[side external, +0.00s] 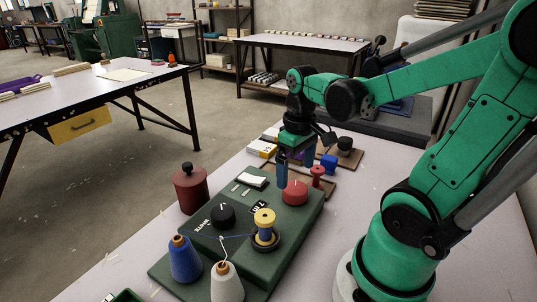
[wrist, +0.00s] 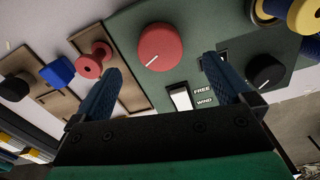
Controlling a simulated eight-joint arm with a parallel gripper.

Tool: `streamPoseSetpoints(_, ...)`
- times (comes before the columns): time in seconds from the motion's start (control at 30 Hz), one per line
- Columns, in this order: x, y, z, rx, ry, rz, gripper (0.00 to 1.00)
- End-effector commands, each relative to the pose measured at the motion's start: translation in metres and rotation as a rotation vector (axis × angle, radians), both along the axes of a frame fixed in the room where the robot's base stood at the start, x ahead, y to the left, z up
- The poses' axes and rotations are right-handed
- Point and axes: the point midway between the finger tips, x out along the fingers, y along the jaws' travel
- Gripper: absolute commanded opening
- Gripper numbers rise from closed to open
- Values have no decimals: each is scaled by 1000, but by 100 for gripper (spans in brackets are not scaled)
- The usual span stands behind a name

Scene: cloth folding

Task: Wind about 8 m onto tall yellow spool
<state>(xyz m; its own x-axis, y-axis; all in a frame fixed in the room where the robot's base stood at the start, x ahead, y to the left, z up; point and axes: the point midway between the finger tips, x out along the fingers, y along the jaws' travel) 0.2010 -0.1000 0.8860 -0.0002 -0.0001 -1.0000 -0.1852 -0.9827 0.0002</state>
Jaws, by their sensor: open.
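The yellow spool (side external: 264,218) stands upright on the green winder (side external: 300,218), with blue thread around its middle. A blue strand runs from it toward a wire guide by the blue thread cone (side external: 185,260) and white cone (side external: 227,284). My gripper (side external: 296,168) is open and empty above the winder's far end. In the wrist view, the red knob (wrist: 159,48) lies between and ahead of the fingers. A white rocker switch (wrist: 180,98) marked FREE and WIND and a black knob (wrist: 265,71) are nearby. The spool's yellow flange (wrist: 304,15) is cut off at the edge.
A red spool (wrist: 90,65), a blue piece (wrist: 57,72) and a black piece (wrist: 15,87) sit on brown boards beyond the winder. A dark red lidded canister (side external: 190,188) stands at the winder's left. The winder's small display is not readable. Table right of the winder is clear.

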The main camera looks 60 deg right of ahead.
Motion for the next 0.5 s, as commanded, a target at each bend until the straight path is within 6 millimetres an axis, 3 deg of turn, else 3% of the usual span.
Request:
streamPoseSetpoints(0.3,0,0,-32,0,0,0,99)
streamPoseSetpoints(0.5,0,0,-42,0,0,0,99)
